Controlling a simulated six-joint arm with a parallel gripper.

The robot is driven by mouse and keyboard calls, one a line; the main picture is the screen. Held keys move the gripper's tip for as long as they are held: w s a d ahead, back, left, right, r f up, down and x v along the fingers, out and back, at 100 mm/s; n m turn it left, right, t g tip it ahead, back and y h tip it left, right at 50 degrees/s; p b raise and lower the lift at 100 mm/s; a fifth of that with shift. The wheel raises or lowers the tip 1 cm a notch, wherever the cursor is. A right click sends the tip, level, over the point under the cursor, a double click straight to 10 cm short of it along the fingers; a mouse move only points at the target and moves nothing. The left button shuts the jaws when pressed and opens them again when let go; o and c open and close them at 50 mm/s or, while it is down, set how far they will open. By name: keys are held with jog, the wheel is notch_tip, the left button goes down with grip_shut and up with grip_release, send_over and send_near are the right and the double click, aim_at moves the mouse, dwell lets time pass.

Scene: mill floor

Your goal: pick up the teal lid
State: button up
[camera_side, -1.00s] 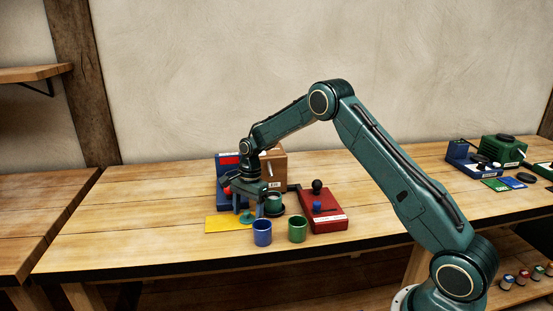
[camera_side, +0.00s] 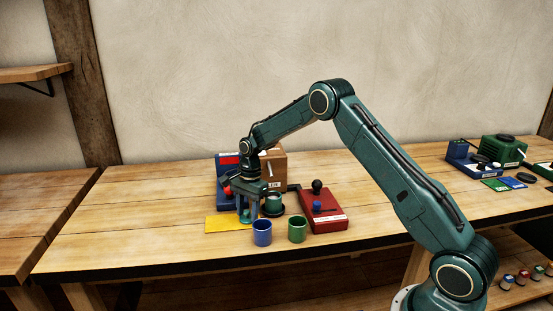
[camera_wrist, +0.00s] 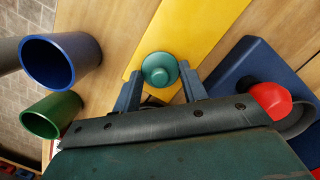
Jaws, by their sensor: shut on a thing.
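The teal lid (camera_wrist: 159,68) is a round disc with a knob in its middle. It sits between my gripper's (camera_wrist: 160,77) fingertips in the wrist view, over the edge of the yellow mat (camera_wrist: 205,25). In the side view my gripper (camera_side: 246,214) points down and is shut on the lid (camera_side: 246,217), low over the table beside the yellow mat (camera_side: 222,225). The fingers hide part of the lid there. I cannot tell whether the lid touches the surface.
A blue cup (camera_side: 262,233) and a green cup (camera_side: 298,229) stand in front on the right. A red box with a black knob (camera_side: 322,212), a blue unit (camera_side: 224,182) and a brown box (camera_side: 275,163) are near.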

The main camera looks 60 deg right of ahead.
aim_at(248, 211)
notch_tip(248, 211, up, 20)
dwell(0.6)
dwell(0.6)
jog(key=shift+f, duration=0.1)
jog(key=s+d+f+m, duration=0.4)
jog(key=d+f+m, duration=0.2)
jog(key=d+f, duration=0.1)
jog(key=shift+d+t, duration=0.4)
jog(key=shift+d, duration=0.45)
jog(key=shift+f, duration=0.25)
jog(key=shift+f, duration=3)
jog(key=shift+f, duration=0.2)
